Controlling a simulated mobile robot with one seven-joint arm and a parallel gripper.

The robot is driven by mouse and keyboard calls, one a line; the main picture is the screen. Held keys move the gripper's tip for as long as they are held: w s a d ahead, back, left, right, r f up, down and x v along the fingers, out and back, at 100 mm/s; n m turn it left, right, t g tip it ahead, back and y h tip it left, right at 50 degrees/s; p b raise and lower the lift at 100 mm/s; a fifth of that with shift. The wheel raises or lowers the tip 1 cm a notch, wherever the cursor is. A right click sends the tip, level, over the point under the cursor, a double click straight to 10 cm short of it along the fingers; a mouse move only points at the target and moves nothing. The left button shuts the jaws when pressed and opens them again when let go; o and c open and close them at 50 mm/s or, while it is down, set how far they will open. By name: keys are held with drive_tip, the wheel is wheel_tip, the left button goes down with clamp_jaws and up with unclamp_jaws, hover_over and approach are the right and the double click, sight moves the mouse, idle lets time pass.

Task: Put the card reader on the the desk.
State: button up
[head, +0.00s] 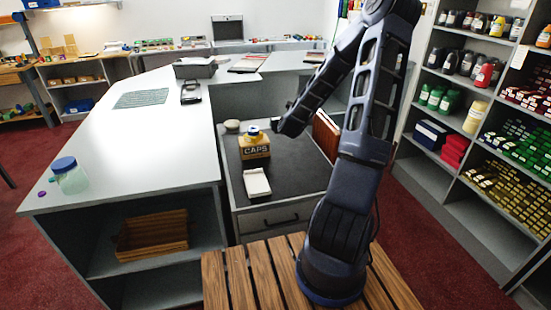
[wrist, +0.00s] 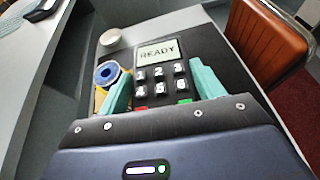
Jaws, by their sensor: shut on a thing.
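The card reader (wrist: 160,72) is a dark handheld unit with a lit screen reading READY and a number keypad. In the wrist view it sits between the two teal fingers of my gripper (wrist: 163,88), which is shut on it. In the head view my gripper (head: 280,125) hangs above the dark-topped low cabinet, right of the CAPS box; the reader is hardly distinguishable there. The long pale desk (head: 150,140) stands to the left, with a broad bare top.
On the low cabinet (head: 285,180) are a yellow CAPS box (head: 254,151) with a blue-ringed roll (wrist: 108,74) on it, a white tray (head: 257,184) and a pale round object (head: 232,125). A jar (head: 70,176) and a green mat (head: 141,98) lie on the desk.

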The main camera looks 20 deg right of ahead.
sight(285, 164)
drive_tip(key=shift+n+y, duration=0.6)
drive_tip(key=shift+s+d+r, duration=0.25)
drive_tip(key=shift+s+d, duration=0.05)
drive_tip(key=shift+s, duration=0.25)
drive_tip(key=shift+s+d+r, duration=0.25)
drive_tip(key=shift+s, duration=0.3)
drive_tip(key=shift+s+d+r, duration=0.25)
drive_tip(key=shift+s+d, duration=0.05)
drive_tip(key=shift+s, duration=0.25)
wheel_tip(285, 164, down, 20)
drive_tip(key=shift+r, duration=0.1)
drive_tip(key=o, duration=1.3)
